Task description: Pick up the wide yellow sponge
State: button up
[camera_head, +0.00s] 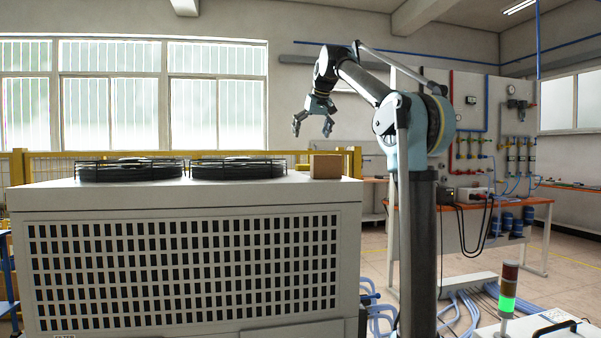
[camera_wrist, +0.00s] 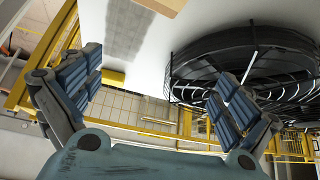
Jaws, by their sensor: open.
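A tan-brown block (camera_head: 325,167), which I take for the wide yellow sponge, sits on top of the large white cabinet (camera_head: 230,190), near its right end. In the wrist view this block (camera_wrist: 160,5) shows only in part, cut off by the top edge. My gripper (camera_head: 313,130) is open and empty, high above the cabinet top and above the block, with its fingers pointing down. In the wrist view, the two ribbed fingers of my gripper (camera_wrist: 158,85) are spread apart with nothing between them.
Two round black fan grilles (camera_head: 238,167) (camera_head: 131,169) rise from the cabinet top, left of the block. A yellow railing (camera_head: 90,155) runs behind the cabinet. A signal light (camera_head: 508,288) glows green at lower right. The cabinet top immediately around the block looks clear.

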aim_at(302, 167)
jog(key=z, duration=0.05)
jog(key=i, duration=0.9)
